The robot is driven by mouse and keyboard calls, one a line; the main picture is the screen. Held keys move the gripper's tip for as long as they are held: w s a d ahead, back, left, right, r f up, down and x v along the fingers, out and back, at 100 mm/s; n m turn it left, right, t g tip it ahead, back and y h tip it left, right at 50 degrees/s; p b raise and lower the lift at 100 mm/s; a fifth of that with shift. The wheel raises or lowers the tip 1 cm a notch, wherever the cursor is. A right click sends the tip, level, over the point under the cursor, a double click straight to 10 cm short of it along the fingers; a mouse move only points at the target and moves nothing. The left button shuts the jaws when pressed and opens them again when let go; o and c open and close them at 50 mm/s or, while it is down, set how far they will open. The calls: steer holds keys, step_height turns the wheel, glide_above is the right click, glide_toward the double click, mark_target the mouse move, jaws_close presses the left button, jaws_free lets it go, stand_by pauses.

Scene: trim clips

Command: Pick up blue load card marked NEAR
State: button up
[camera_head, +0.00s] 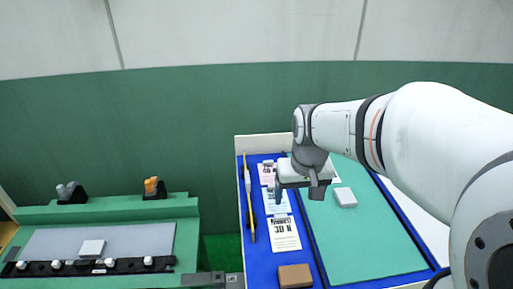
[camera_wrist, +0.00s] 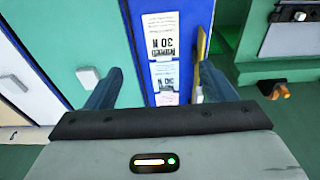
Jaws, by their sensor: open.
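Several cards lie in a column on the blue strip of the tray. A pale blue card (camera_head: 275,204) lies in the middle of the column, partly covered by a finger; its wording is too small to read. It seems to be the card (camera_wrist: 163,74) between my fingers in the wrist view. A white card (camera_head: 284,234) marked 30 N lies nearer, and a pinkish card (camera_head: 266,172) lies farther. My gripper (camera_head: 298,198) is open and empty above the cards. In the wrist view its two fingers (camera_wrist: 161,72) stand either side of the column.
A yellow stick (camera_head: 251,215) lies along the cards' left side. A brown block (camera_head: 294,276) is at the near end. A white block (camera_head: 345,196) sits on the green mat (camera_head: 370,235). A green bench (camera_head: 130,210) with clips stands left.

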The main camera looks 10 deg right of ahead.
steer(key=o, duration=0.5)
steer(key=shift+g, duration=0.5)
steer(key=w+f, duration=0.1)
steer(key=w, duration=0.3)
steer(key=w+f, duration=0.2)
steer(key=w, duration=0.2)
steer(key=w+f, duration=0.1)
steer(key=w, duration=0.3)
steer(key=shift+w+f, duration=0.25)
steer(key=shift+f, duration=0.15)
steer(key=shift+c, duration=0.2)
steer(key=w+f+g, duration=0.1)
steer(key=w+f, duration=1)
steer(key=shift+w+f+p, duration=0.15)
steer(key=shift+f, duration=1.95)
steer(key=shift+w+f+p, duration=0.1)
steer(key=shift+f+p, duration=0.05)
steer(key=shift+f, duration=1.9)
